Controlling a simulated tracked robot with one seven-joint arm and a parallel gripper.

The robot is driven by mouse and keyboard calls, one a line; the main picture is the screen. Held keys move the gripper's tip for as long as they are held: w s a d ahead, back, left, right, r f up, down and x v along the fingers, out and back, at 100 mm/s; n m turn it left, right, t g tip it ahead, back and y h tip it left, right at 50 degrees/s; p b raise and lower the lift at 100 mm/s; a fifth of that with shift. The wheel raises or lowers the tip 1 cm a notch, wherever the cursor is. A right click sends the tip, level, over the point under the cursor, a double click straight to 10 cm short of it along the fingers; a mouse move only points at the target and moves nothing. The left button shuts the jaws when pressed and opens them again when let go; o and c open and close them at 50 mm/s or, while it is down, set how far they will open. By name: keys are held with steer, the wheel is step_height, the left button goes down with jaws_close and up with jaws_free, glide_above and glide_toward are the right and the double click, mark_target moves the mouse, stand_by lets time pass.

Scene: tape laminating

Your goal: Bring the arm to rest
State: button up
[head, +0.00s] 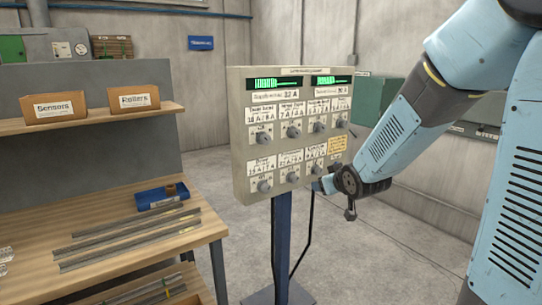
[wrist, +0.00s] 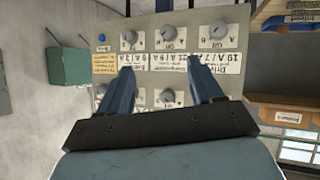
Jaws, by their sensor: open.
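My gripper (wrist: 163,88) is open in the wrist view, its two blue fingers apart with nothing between them but the panel's face beyond. In the head view my gripper (head: 322,185) is at the lower right edge of the control panel (head: 243,130), mostly hidden behind my dark wrist. The panel is a beige box on a blue post (head: 283,240), with two green displays and two rows of knobs. A knob (wrist: 169,95) shows between the fingers in the wrist view. I cannot tell whether the fingertips touch the panel.
A wooden workbench (head: 120,228) at the left holds metal strips and a blue bin (head: 162,195). Boxes labelled Sensors (head: 54,107) and Rollers (head: 133,99) stand on its shelf. A green cabinet (head: 377,100) is on the back wall. The floor (head: 370,260) right of the post is clear.

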steer(key=s+d+r+m+g+h, duration=0.1)
steer(key=s+d+r+g, duration=0.1)
steer(key=s, duration=0.7)
steer(key=s+d+r+m+g, duration=0.2)
steer(key=s+r, duration=0.2)
steer(key=s, duration=0.6)
steer(key=s+d+r+m+g+h, duration=0.1)
steer(key=s+d+r+g, duration=0.1)
steer(key=s, duration=0.8)
steer(key=shift+d+r+m+h, duration=0.3)
steer(key=shift+d+r, duration=0.15)
steer(key=shift+r, duration=0.25)
steer(key=shift+c, duration=0.2)
